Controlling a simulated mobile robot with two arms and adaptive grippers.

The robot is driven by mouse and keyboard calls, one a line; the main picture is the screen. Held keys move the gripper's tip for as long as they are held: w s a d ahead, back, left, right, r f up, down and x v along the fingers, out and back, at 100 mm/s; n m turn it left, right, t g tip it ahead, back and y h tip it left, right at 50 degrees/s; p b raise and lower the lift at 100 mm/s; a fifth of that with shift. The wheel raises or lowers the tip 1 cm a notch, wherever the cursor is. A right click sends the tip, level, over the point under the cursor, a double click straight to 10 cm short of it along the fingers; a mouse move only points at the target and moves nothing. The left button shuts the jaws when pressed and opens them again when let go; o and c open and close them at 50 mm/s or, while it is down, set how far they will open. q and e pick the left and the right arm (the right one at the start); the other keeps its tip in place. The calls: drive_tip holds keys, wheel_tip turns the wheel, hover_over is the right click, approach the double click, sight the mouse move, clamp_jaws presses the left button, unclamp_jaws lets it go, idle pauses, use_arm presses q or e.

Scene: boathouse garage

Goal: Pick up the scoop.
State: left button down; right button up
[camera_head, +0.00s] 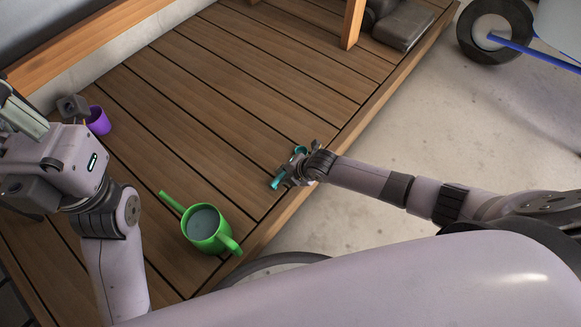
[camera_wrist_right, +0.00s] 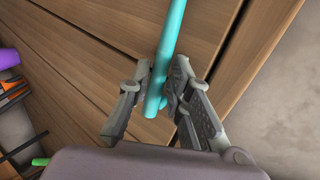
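The scoop (camera_head: 278,182) is teal and is at the front edge of the slatted wooden deck, mostly hidden by my right gripper (camera_head: 292,172) in the head view. In the right wrist view its long teal handle (camera_wrist_right: 168,45) runs between the two fingers of my right gripper (camera_wrist_right: 161,78). The scoop's far end is out of that view. My left gripper (camera_head: 22,115) is at the left edge of the head view, partly cut off, and its opening is unclear.
A green watering can (camera_head: 228,231) stands on the deck (camera_head: 215,95) between my arms. A purple cup (camera_head: 98,121) stands at the left. A wooden post (camera_head: 352,22) and dark cushions (camera_head: 402,25) are at the back. A wheel (camera_head: 494,32) stands on the concrete floor.

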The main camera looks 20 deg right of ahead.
drive_tip(key=shift+w+a+f, duration=0.1)
drive_tip(key=shift+c, duration=0.3)
clamp_jaws()
